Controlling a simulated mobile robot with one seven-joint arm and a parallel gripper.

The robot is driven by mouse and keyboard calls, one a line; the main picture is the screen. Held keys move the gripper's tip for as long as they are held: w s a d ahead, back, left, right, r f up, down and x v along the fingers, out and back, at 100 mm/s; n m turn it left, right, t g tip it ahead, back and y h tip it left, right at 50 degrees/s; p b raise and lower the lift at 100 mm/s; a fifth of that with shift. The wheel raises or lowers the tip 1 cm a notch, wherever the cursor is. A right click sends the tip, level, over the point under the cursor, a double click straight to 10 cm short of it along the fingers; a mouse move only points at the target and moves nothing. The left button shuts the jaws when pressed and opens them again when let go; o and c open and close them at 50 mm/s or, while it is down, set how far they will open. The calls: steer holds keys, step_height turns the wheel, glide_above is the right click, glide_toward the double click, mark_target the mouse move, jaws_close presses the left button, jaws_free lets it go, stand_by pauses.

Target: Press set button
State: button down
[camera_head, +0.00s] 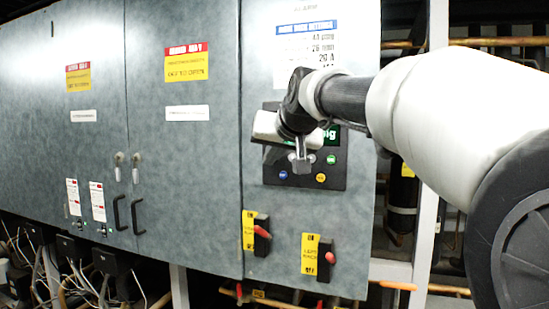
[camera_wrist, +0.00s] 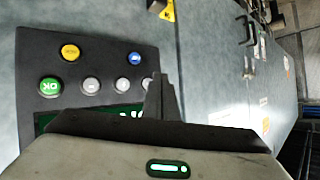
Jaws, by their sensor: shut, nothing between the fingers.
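A black control panel (camera_head: 272,168) with a green display (camera_head: 332,136) is set in a grey cabinet door. It has a blue button (camera_head: 283,174) at lower left, a yellow button (camera_head: 321,178) at lower right and a green button (camera_head: 331,159). The upside-down wrist view shows the blue button (camera_wrist: 135,58), yellow button (camera_wrist: 70,52), green OK button (camera_wrist: 49,86) and grey buttons (camera_wrist: 91,85). No label clearly reads "set". My gripper (camera_head: 302,168) is shut and empty in front of the panel. Its fingertips (camera_wrist: 160,80) appear near the blue button; contact cannot be told.
Two red-handled switches (camera_head: 263,233) (camera_head: 329,257) on yellow plates sit below the panel. Door handles (camera_head: 137,216) stick out at the left. Pipes and a metal frame (camera_head: 427,230) stand right of the cabinet. Loose cables (camera_head: 75,270) hang at lower left.

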steer(key=shift+w+d, duration=0.1)
steer(key=shift+w, duration=0.25)
steer(key=shift+w+d, duration=0.15)
steer(key=shift+w, duration=0.2)
stand_by(0.6)
steer(key=shift+s, duration=0.1)
steer(key=shift+s+a, duration=0.25)
steer(key=shift+s, duration=0.4)
steer(key=shift+s+a+b, duration=0.3)
steer(key=shift+s+b, duration=0.05)
steer(key=shift+s, duration=0.45)
steer(key=shift+s+a+b, duration=0.25)
steer(key=shift+s+b, duration=0.05)
steer(key=shift+s, duration=0.5)
steer(key=shift+s+a+b, duration=0.3)
steer(key=shift+s+b, duration=0.05)
steer(key=shift+s, duration=0.45)
